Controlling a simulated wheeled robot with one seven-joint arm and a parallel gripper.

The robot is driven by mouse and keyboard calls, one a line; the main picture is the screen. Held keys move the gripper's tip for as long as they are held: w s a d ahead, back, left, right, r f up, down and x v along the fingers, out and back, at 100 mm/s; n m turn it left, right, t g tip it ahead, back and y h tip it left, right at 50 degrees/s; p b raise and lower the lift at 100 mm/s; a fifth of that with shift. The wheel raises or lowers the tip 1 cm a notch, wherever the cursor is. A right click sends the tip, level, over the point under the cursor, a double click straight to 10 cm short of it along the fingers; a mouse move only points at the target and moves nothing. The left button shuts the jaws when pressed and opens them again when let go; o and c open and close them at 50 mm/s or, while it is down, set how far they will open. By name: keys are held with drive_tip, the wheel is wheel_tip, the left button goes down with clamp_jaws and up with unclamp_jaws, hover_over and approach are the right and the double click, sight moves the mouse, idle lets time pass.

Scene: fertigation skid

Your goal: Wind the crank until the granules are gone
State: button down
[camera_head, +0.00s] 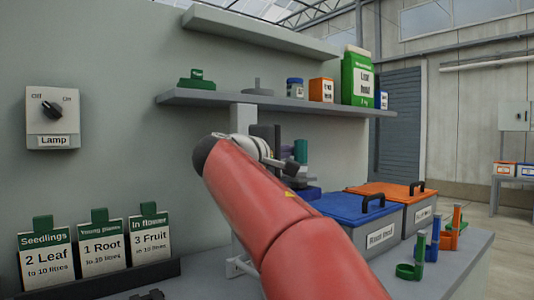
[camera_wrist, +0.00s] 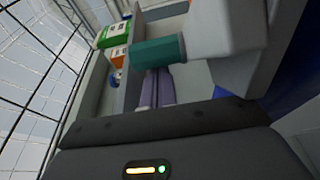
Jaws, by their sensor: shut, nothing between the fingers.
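The teal cylinder (camera_head: 301,150) behind the end of my red arm looks like the crank's handle. In the wrist view the teal handle (camera_wrist: 158,50) sticks out from a pale grey part (camera_wrist: 225,45), just past my fingertips. My gripper (camera_wrist: 156,74) is shut and empty, its two fingers side by side, close to the handle. I cannot tell whether they touch it. In the head view my arm hides most of the crank's machine. No granules can be made out.
A blue-lidded bin (camera_head: 350,206) and an orange-lidded bin (camera_head: 391,192) stand right of my arm. Green, blue and orange scoops (camera_head: 433,245) stand at the bench's right. A shelf (camera_head: 270,101) with packs hangs above. Dose cards (camera_head: 100,248) and a lamp switch (camera_head: 52,115) are left.

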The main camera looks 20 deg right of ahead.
idle(0.4)
drive_tip(key=b+v, duration=0.1)
drive_tip(key=v, duration=0.7)
drive_tip(key=shift+d, duration=0.1)
idle(0.9)
